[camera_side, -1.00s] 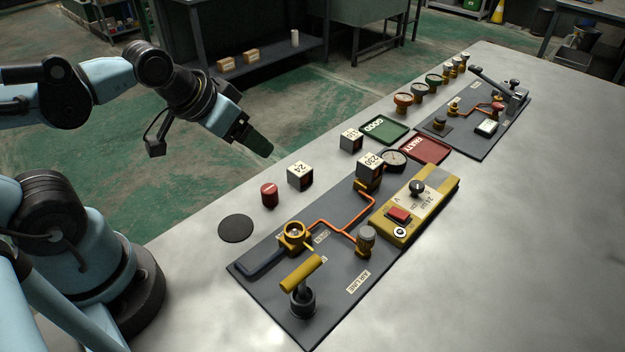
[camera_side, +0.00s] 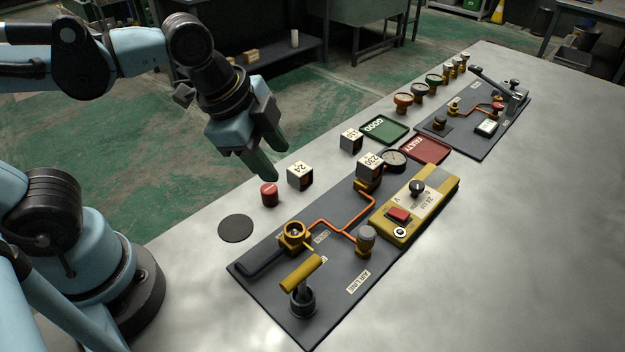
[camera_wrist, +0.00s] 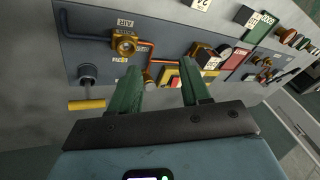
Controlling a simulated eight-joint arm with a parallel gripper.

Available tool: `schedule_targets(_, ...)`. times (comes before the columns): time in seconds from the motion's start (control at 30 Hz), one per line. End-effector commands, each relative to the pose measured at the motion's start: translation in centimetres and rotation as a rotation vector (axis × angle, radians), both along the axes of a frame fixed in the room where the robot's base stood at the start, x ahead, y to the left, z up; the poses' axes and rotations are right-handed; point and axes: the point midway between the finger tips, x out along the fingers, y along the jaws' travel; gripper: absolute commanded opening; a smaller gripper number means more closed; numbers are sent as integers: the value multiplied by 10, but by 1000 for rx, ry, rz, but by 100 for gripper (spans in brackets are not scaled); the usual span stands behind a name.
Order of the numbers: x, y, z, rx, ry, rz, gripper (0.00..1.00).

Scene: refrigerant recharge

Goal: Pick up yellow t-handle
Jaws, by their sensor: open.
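The yellow T-handle (camera_side: 301,273) sits on top of a dark post at the near end of the grey air-line board (camera_side: 335,313). In the wrist view the yellow T-handle (camera_wrist: 86,105) is at the lower left, left of both fingers. My gripper (camera_side: 271,165) is open and empty, with green fingers pointing down, above the table's far edge near the red cap and the "24" block. In the wrist view my gripper (camera_wrist: 160,75) has its two fingers spread apart. It is well apart from the handle, up and to the left of it in the side view.
A red cap (camera_side: 269,194), a "24" block (camera_side: 300,175) and a black disc (camera_side: 236,228) lie beside the board. A brass valve (camera_side: 294,236) stands close behind the handle. A yellow power box (camera_side: 414,207) is to the right. The table's right front is clear.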

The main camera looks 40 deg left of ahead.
Motion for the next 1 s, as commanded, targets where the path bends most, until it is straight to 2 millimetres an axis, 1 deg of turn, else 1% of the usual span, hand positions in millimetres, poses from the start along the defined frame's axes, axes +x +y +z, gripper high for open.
schedule_targets(0.03, -3, -14, 3, 48, 16, -148, 47)
schedule_targets(0.27, -27, -64, 12, 259, 78, -859, 47)
schedule_targets(0.3, -32, -73, 14, 288, 85, -985, 47)
schedule_targets(0.5, -58, -109, 23, 410, 113, -1580, 47)
schedule_targets(0.6, -69, -120, 26, 443, 120, -1799, 47)
schedule_targets(0.7, -77, -127, 28, 462, 123, -1945, 47)
schedule_targets(0.8, -80, -130, 28, 469, 124, -2016, 47)
schedule_targets(0.87, -81, -131, 25, 471, 125, -2031, 47)
schedule_targets(1.0, -80, -131, 10, 471, 124, -2033, 47)
